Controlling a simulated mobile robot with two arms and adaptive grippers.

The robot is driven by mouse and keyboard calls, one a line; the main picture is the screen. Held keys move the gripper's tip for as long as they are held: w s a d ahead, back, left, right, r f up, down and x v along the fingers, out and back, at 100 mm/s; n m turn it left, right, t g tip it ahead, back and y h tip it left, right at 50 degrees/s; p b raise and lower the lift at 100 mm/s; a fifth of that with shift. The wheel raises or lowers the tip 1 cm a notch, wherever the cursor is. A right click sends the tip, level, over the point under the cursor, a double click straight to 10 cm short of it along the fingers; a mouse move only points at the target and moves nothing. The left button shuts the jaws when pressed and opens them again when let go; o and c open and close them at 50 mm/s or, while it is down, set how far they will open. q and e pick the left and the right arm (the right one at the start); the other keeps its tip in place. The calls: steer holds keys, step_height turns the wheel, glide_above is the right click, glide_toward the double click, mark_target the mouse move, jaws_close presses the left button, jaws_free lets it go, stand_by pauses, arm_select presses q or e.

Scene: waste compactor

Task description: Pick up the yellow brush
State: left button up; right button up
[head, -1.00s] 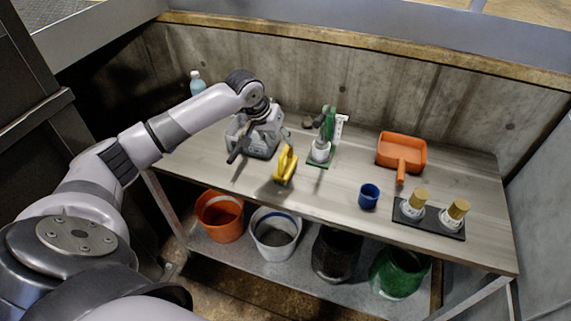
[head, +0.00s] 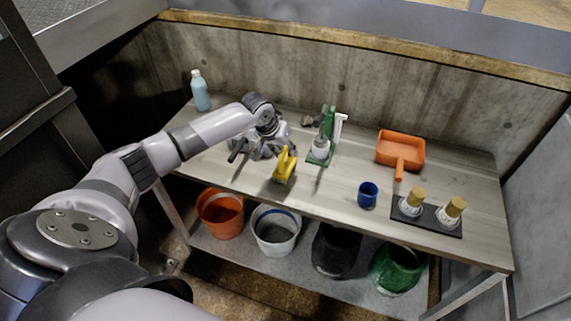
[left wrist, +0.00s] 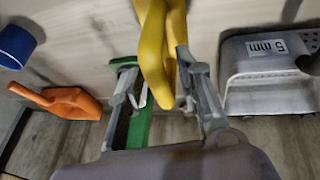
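The yellow brush (head: 285,166) stands near the front edge of the table, left of its middle. My left gripper (head: 268,148) is just behind and to the left of it in the head view, partly covering the grey sieve. In the left wrist view the yellow brush (left wrist: 160,50) shows between the two fingers of the left gripper (left wrist: 156,66). The fingers are apart; the right one is very close to the brush and a gap shows on the left. Whether either touches it I cannot tell. My right gripper is not in view.
A grey sieve (left wrist: 265,80) marked "5 mm" lies beside the brush. A green stand (head: 320,156) is to its right. Farther right are a blue cup (head: 368,194), an orange dustpan (head: 400,150) and a black tray (head: 449,226) with two brushes. A bottle (head: 201,95) stands at the back left.

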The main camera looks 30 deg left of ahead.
arm_select(q)
jaws_close()
stand_by(0.6)
